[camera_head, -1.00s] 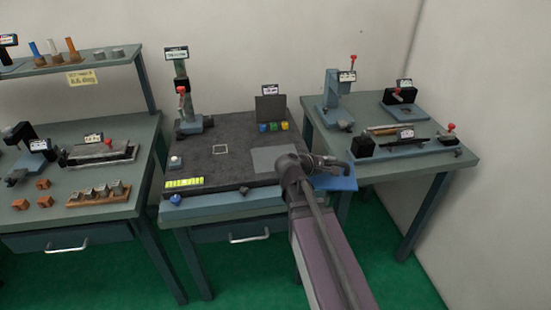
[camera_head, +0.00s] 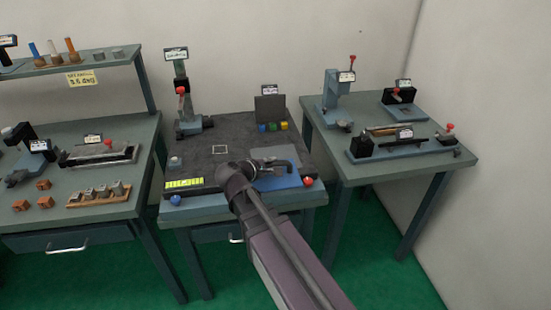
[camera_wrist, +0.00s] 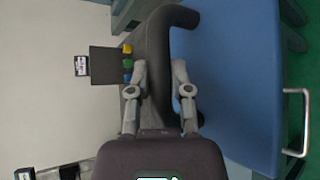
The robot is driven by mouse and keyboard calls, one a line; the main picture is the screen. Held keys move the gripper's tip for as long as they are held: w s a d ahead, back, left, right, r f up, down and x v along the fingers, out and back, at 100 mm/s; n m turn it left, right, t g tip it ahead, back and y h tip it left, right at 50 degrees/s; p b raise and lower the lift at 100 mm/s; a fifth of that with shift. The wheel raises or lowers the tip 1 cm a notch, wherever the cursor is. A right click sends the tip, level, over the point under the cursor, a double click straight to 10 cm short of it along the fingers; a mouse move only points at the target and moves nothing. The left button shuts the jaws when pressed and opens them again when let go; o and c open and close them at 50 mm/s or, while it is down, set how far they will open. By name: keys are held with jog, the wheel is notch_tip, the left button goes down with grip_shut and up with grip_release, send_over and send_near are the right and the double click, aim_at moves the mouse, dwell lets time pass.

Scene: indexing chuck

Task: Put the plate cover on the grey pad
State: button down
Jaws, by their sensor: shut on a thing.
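The plate cover is a blue plate (camera_head: 283,183) with a dark bar handle. In the wrist view the blue plate (camera_wrist: 235,70) fills the right side, and its handle (camera_wrist: 178,18) runs between my fingers. My gripper (camera_wrist: 160,68) is shut on the handle. In the head view my gripper (camera_head: 286,166) and the cover are over the front right of the dark slab. The grey pad (camera_head: 272,152) is a flat lighter rectangle just behind the cover, partly hidden by my gripper. The cover's height above the slab is hard to tell.
A dark upright panel (camera_head: 270,108) with small coloured blocks (camera_head: 272,127) stands behind the pad. A red ball (camera_head: 308,181) is at the slab's front right corner. A post fixture (camera_head: 184,105) stands back left. The slab's middle (camera_head: 205,165) is mostly clear.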

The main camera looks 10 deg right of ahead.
jog(key=shift+a, duration=0.15)
jog(key=w+d, duration=0.1)
jog(key=w, duration=0.3)
jog(key=w+d+f+b, duration=0.1)
jog(key=w, duration=0.4)
jog(key=w+d, duration=0.1)
jog(key=w, duration=0.4)
jog(key=shift+w+d+f, duration=0.2)
jog(key=shift+w+d, duration=0.1)
jog(key=shift+w, duration=0.4)
jog(key=shift+w+f+b, duration=0.2)
jog(key=shift+f+b, duration=0.1)
jog(key=shift+b, duration=0.25)
jog(key=shift+s+f+b, duration=0.1)
jog(key=shift+f+b, duration=1.4)
jog(key=shift+f, duration=0.15)
jog(key=c, duration=0.5)
grip_release()
jog(key=shift+c, duration=0.2)
